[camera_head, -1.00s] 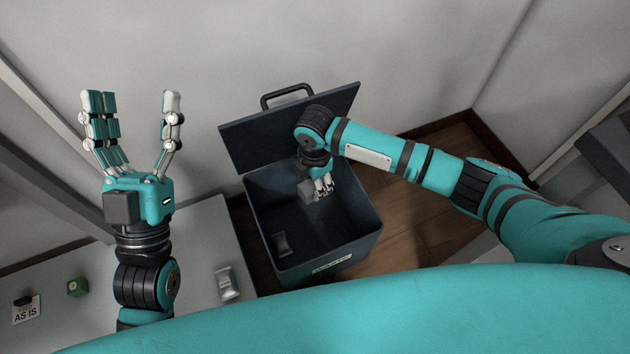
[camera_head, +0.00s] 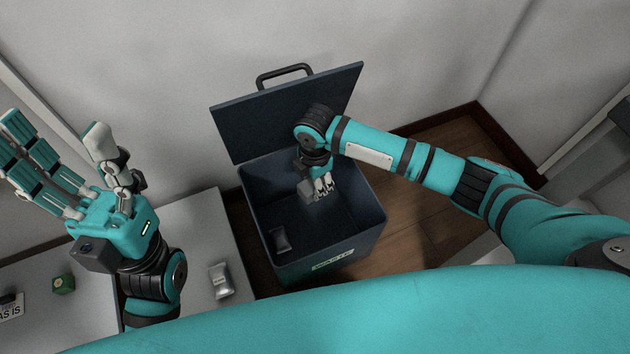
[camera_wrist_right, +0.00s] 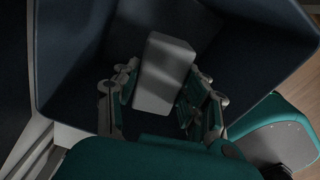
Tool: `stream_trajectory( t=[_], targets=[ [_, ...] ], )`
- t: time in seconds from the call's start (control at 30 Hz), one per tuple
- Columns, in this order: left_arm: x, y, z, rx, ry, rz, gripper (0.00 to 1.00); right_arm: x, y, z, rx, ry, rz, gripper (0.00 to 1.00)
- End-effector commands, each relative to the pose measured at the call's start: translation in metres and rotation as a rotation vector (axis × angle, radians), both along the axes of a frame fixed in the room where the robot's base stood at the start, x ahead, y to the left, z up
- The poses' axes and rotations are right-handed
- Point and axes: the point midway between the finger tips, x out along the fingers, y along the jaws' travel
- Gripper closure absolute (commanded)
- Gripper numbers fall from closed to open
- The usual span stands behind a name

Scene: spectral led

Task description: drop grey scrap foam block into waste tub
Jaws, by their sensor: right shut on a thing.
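The dark blue waste tub (camera_head: 368,222) stands on the floor with its lid (camera_head: 285,112) raised at the back. My right gripper (camera_head: 318,190) reaches down inside the tub's opening. It is shut on the grey foam block (camera_head: 305,190), which also shows between the fingers in the right wrist view (camera_wrist_right: 163,72). The block hangs above the tub's floor, and its lower end is free. My left gripper (camera_head: 75,150) is raised at the left, open and empty, away from the tub.
A grey object (camera_head: 281,240) lies inside the tub at the left. A silvery piece (camera_head: 221,281) and a green block (camera_head: 63,284) sit on the grey table (camera_head: 190,225), with an "AS IS" card (camera_head: 12,308) at the far left. Wooden floor is clear right of the tub.

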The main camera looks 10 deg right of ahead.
Motion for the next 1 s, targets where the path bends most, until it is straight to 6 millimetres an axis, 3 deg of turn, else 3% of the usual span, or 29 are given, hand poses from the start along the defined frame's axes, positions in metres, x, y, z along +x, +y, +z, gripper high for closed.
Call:
stream_trajectory(
  t=[0.27,0.3,0.5,0.8,1.0],
  targets=[
    [-0.001,0.0,0.0,-0.001,-0.004,0.0,0.28,0.0,0.0,0.0,0.0,0.0,0.0,0.72],
    [-0.001,0.0,0.0,-0.001,-0.004,0.0,0.28,0.0,0.0,0.0,0.0,0.0,0.0,0.55],
    [-0.001,0.0,-0.001,-0.001,-0.004,0.0,0.28,0.0,0.0,0.0,0.0,0.0,0.0,0.31],
    [-0.001,0.0,0.0,-0.001,-0.003,0.0,0.28,0.0,0.0,0.002,0.0,-0.001,0.0,0.31],
    [-0.001,0.0,0.0,-0.001,-0.003,0.0,0.28,0.002,0.0,0.029,0.001,-0.004,0.0,0.31]
  ],
)
